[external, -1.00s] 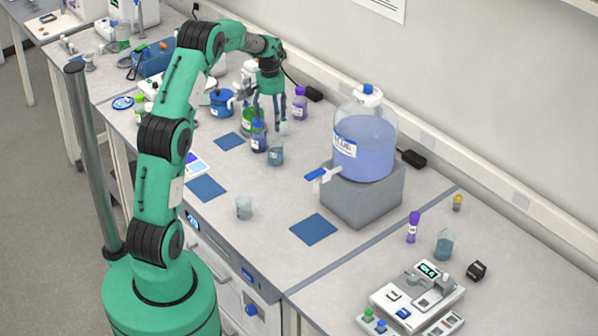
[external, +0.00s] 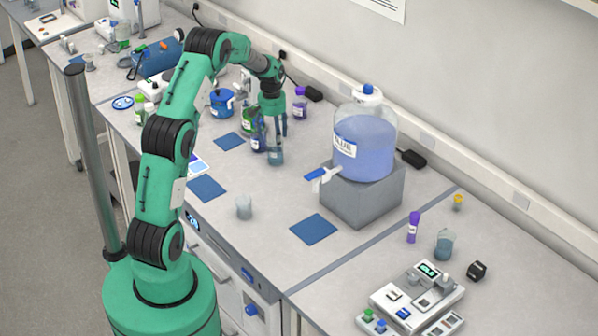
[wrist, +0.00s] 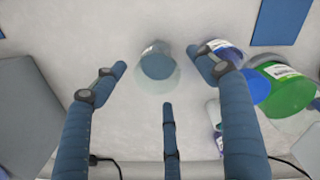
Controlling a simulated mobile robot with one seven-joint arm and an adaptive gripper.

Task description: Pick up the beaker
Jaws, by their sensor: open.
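A small clear beaker with grey-blue liquid (external: 276,156) stands upright on the bench, just left of the big blue-liquid bottle. My gripper (external: 271,142) points down close above it, open and empty. In the wrist view the beaker (wrist: 157,66) lies between and just beyond the spread fingertips of my gripper (wrist: 158,82). I cannot tell whether any finger touches it.
Blue-labelled (wrist: 225,52) and green (wrist: 290,92) bottles stand close right of my fingers in the wrist view. The large bottle (external: 365,145) sits on a grey block (external: 362,195) with its tap toward the beaker. Blue mats (external: 313,229) lie on the bench; the front middle is mostly clear.

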